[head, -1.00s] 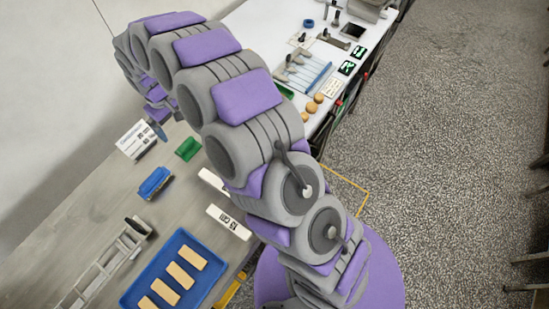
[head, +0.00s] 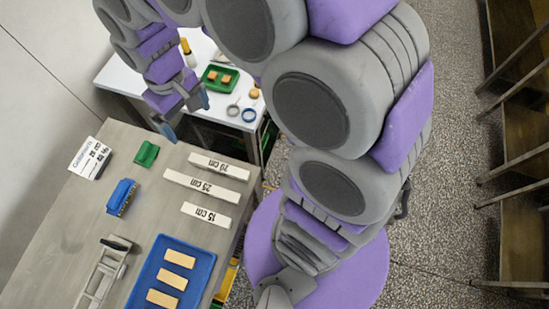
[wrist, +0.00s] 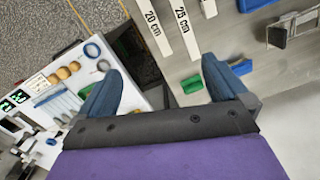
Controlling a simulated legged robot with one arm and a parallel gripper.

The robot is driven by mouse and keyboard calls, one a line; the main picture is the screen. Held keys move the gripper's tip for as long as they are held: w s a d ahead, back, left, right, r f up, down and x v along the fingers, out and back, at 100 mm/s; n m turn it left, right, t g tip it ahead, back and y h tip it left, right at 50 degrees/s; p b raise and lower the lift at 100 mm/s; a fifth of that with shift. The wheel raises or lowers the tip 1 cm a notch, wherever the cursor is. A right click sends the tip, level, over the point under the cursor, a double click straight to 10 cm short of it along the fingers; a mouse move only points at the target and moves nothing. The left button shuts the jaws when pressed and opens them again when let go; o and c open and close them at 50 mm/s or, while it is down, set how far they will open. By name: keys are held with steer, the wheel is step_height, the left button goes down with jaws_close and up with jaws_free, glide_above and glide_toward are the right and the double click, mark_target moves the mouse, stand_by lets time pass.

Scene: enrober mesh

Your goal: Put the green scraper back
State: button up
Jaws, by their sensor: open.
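A small green block-like piece, which looks like the green scraper (head: 147,153), lies on the grey table near its far end. My gripper (head: 187,112) is open and empty, above the gap between the grey table and the white table.
White strips marked in cm (head: 202,185), a blue brush (head: 121,197), a printed card (head: 90,158), a metal frame (head: 103,272) and a blue tray (head: 209,264) with wooden pieces occupy the grey table. The white table (head: 118,75) holds a green tray (head: 207,73) and rings (head: 249,115).

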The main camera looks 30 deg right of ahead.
steer(key=s+d+m, duration=0.1)
steer(key=s+d, duration=0.2)
steer(key=s, duration=0.3)
steer(key=s+d+m, duration=0.2)
steer(key=s+d, duration=0.1)
steer(key=s, duration=0.4)
steer(key=s+d+r+m, duration=0.1)
steer(key=s+d, duration=0.2)
steer(key=s, duration=0.4)
steer(key=shift+s+d+g, duration=0.25)
steer(key=shift+d+g, duration=0.1)
steer(key=shift+g, duration=0.05)
steer(key=shift+f+b, duration=0.45)
steer(key=shift+b, duration=0.05)
steer(key=shift+c, duration=0.2)
